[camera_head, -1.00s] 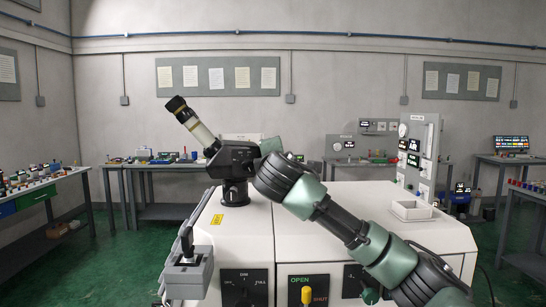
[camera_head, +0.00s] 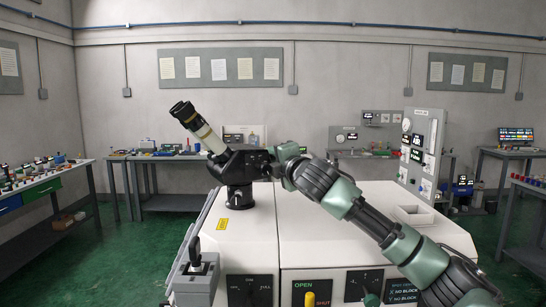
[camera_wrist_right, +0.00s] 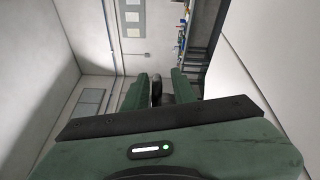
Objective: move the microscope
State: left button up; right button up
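The microscope stands upright on the left part of the white machine top. It has a black head and base (camera_head: 240,190) and a cream tube (camera_head: 208,138) with a black eyepiece slanting up to the left. My right gripper (camera_head: 272,163) is at the right side of the black head, level with it; its fingertips are hard to make out there. In the right wrist view its two green fingers (camera_wrist_right: 160,84) stand apart with a dark part of the microscope (camera_wrist_right: 156,92) between them. I cannot tell whether they touch it. My left gripper is not in view.
The white machine (camera_head: 330,230) has a grey joystick box (camera_head: 197,272) at its front left and a square-rimmed tray (camera_head: 412,215) at the right. A gauge panel (camera_head: 420,152) rises behind that tray. Benches line the walls; green floor is clear at the left.

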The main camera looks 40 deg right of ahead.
jog(key=shift+w+d, duration=0.1)
jog(key=b+v, duration=0.3)
jog(key=v, duration=0.4)
jog(key=shift+s, duration=0.35)
